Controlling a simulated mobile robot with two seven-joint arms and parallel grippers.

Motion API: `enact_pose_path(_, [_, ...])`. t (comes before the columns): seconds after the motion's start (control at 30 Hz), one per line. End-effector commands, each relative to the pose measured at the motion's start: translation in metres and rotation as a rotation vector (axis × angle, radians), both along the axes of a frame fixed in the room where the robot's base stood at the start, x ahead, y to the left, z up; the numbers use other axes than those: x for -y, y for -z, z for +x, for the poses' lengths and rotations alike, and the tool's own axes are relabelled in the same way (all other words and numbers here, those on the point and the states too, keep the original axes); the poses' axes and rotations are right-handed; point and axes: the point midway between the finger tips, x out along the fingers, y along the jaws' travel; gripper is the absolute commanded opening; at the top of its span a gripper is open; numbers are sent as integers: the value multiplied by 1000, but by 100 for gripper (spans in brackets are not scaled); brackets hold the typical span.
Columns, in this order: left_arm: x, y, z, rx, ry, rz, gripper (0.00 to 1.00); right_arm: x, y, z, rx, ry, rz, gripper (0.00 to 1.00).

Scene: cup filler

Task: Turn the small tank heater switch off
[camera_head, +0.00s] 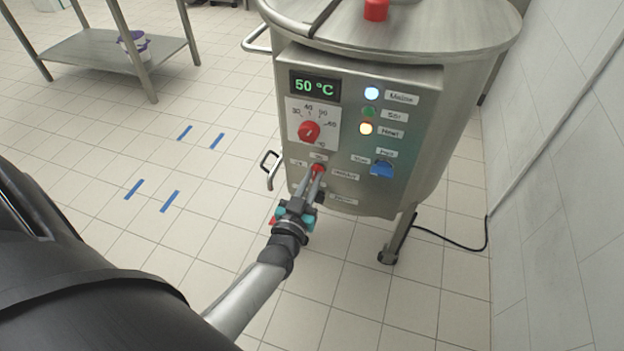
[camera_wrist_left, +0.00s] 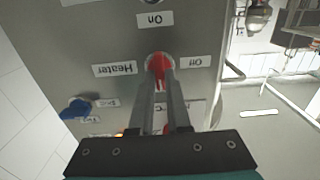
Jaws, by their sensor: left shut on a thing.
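The small tank (camera_head: 460,95) is a round steel vessel on legs with a control panel on its front. The red heater switch (camera_head: 318,170) is low on the panel, between small labels. In the left wrist view, the red switch (camera_wrist_left: 159,68) has "Heater", "On" and "Off" labels around it. My left gripper (camera_head: 316,177) reaches up from below, its fingers shut on the switch and partly covering it. The yellow "Heat" lamp (camera_head: 366,128) is lit. My right gripper is not in view.
The panel also carries a 50 °C display (camera_head: 315,87), a red temperature dial (camera_head: 309,131) and a blue switch (camera_head: 382,169). A steel table (camera_head: 90,50) stands back left. A tiled wall (camera_head: 575,180) is close on the right. The floor at left is open.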

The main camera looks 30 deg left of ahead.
Motion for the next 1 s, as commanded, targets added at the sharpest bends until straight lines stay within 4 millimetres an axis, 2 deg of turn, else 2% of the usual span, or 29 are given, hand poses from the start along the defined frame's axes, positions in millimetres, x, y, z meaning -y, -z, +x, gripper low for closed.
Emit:
enact_pose_path(0.27, [0,0,0,3,0,-18,0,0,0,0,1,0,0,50])
enact_pose_path(0.47, [0,0,0,22,1,-96,0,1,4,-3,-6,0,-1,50])
enact_pose_path(1.0, [-3,1,-1,133,0,-558,0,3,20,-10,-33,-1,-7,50])
